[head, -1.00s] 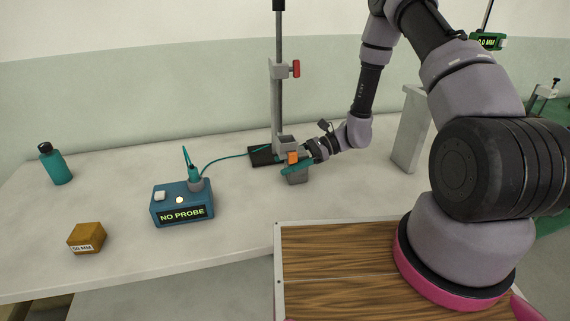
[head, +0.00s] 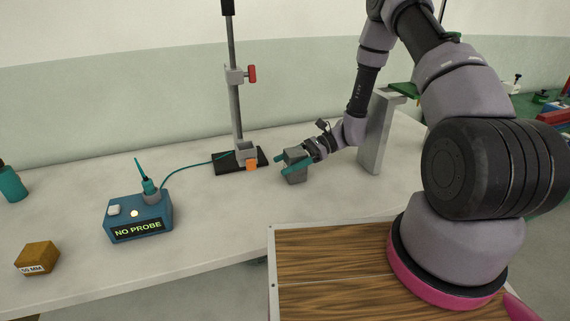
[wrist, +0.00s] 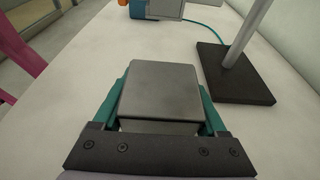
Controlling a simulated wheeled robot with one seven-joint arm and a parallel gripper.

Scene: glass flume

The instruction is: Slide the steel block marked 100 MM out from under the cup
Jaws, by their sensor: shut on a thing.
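The grey steel block (head: 297,175) is between the teal fingers of my gripper (head: 289,165), at the right of the stand. In the wrist view the block (wrist: 160,88) fills the space between both fingers (wrist: 161,108); its 100 MM mark does not show. The grey cup (head: 245,150), with an orange piece at its lower edge, is on the stand, left of the block. A clear gap parts the cup from the block. I cannot tell whether the block touches the table.
The stand has a black base (head: 226,166) and a tall post (head: 236,105). A blue NO PROBE box (head: 140,219) is wired toward it by a teal cable. A 50 MM block (head: 38,257) and teal bottle (head: 12,184) are left. A pale upright (head: 375,135) stands right. The front tabletop is clear.

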